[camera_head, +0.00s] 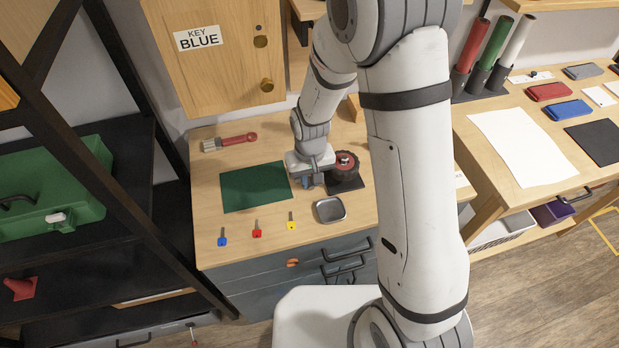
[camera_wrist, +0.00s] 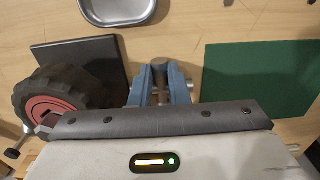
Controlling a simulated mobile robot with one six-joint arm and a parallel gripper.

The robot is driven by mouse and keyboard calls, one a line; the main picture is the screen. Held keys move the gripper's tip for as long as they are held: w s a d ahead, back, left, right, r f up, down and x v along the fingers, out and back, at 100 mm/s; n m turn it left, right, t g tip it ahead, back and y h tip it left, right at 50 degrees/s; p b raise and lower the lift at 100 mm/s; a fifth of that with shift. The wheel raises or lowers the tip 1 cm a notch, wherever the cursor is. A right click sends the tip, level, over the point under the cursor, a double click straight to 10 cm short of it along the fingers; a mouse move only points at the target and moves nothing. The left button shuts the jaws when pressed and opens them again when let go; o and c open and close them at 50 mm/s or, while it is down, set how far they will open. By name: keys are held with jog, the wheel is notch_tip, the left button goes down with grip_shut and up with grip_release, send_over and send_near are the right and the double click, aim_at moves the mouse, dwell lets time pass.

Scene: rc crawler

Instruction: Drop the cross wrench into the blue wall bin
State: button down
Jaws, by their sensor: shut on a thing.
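My gripper (camera_wrist: 162,88) has blue fingers and is low over the bench. It is shut on a small grey metal piece (camera_wrist: 160,65), which looks like part of the cross wrench. The rest of it is hidden by the fingers and gripper body. In the head view my gripper (camera_head: 309,183) is between the green mat and the black wheel, and the held piece cannot be made out. No blue wall bin shows in either view. A closed wooden wall cabinet (camera_head: 215,75) bears a label reading KEY BLUE.
A black wheel with a red rim (camera_wrist: 62,100) stands close beside my gripper at a dark mat (camera_wrist: 85,58). A green mat (camera_head: 253,187), metal tray (camera_head: 329,210), brush (camera_head: 230,141) and blue, red and yellow keys (camera_head: 257,230) lie on the bench. A dark shelf rack stands left.

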aim_at(310, 183)
jog(key=c, duration=1.4)
grip_release()
notch_tip(310, 183, up, 12)
jog(key=s+d+r+m+t, duration=0.1)
jog(key=s+d+r, duration=0.3)
jog(key=d, duration=0.1)
jog(key=s+d+r+m+t, duration=0.1)
jog(key=s+d+r, duration=0.3)
jog(key=s+d, duration=0.1)
jog(key=s+d+r+m+t, duration=0.1)
jog(key=s+d+r, duration=0.3)
jog(key=s+d, duration=0.1)
jog(key=shift+d+r, duration=0.15)
jog(key=shift+r, duration=0.05)
jog(key=shift+s+d, duration=0.1)
jog(key=shift+s, duration=0.15)
